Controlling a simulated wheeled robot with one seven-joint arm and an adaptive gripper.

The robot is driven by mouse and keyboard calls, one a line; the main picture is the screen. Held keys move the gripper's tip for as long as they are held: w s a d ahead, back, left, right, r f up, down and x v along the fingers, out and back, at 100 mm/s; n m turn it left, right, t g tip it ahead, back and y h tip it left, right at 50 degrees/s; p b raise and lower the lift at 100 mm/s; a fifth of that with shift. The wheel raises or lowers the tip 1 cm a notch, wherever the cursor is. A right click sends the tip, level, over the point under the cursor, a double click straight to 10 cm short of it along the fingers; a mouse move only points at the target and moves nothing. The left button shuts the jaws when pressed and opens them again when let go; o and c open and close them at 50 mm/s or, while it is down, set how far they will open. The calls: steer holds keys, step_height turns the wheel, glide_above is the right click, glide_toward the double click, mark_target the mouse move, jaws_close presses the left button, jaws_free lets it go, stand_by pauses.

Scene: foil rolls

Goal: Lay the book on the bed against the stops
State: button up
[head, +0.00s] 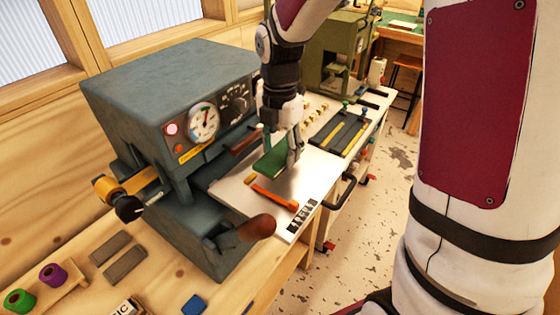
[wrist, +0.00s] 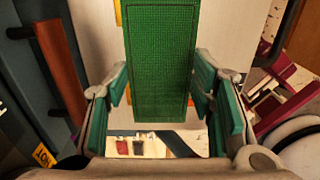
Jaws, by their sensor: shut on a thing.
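The green book (head: 272,162) is in my gripper (head: 292,150), over the pale metal bed (head: 312,182) in front of the grey press. The wrist view shows the book's textured green cover (wrist: 160,60) between the teal finger pads of my gripper (wrist: 160,88), which is shut on it. An orange bar (head: 272,194), seemingly a stop, lies on the bed on the near side of the book. Bits of orange and yellow show beside the book in the wrist view. I cannot tell whether the book touches the bed.
The grey press (head: 165,100) with its dials stands left of the bed, and its brown-knobbed handle (head: 257,228) juts out at the near side. A dark rack (head: 342,132) with yellow strips lies beyond the bed. Green and purple foil rolls (head: 53,274) stand at the lower left.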

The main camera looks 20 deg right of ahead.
mark_target(280, 154)
steer(key=shift+f, duration=2)
steer(key=o, duration=1.2)
steer(key=shift+f, duration=0.15)
